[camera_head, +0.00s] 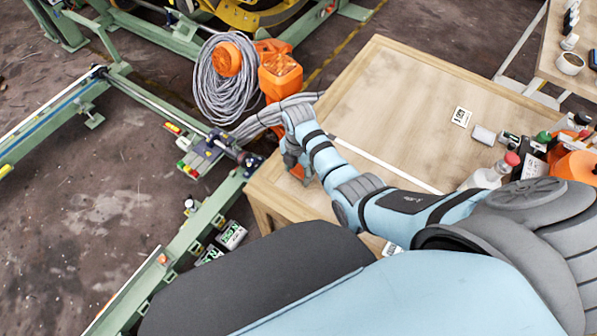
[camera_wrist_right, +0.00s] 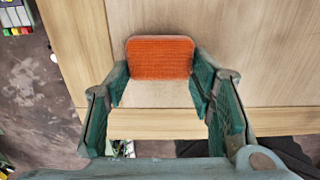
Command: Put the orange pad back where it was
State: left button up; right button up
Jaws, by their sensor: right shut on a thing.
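The orange pad (camera_wrist_right: 160,58) is between the fingertips of my right gripper (camera_wrist_right: 158,84) in the right wrist view. It has a ribbed orange face, with a pale surface below it. My right gripper is shut on it, one finger at each side, over the wooden table near its edge. In the head view my right gripper (camera_head: 297,168) is at the table's left corner, and only a sliver of orange shows by it. I cannot tell whether the pad touches the table. My left gripper is not in view.
The wooden table (camera_head: 385,85) is mostly clear in its middle and far part. Bottles and an orange item (camera_head: 577,165) crowd its right side. A white label (camera_head: 461,117) lies nearby. A coiled grey cable (camera_head: 222,95) hangs on an orange machine beyond the left edge.

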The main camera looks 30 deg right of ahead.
aim_at(299, 172)
jog(key=shift+r, duration=0.1)
jog(key=o, duration=1)
notch_tip(299, 172, up, 12)
jog(key=p, duration=0.4)
jog(key=shift+r, duration=0.1)
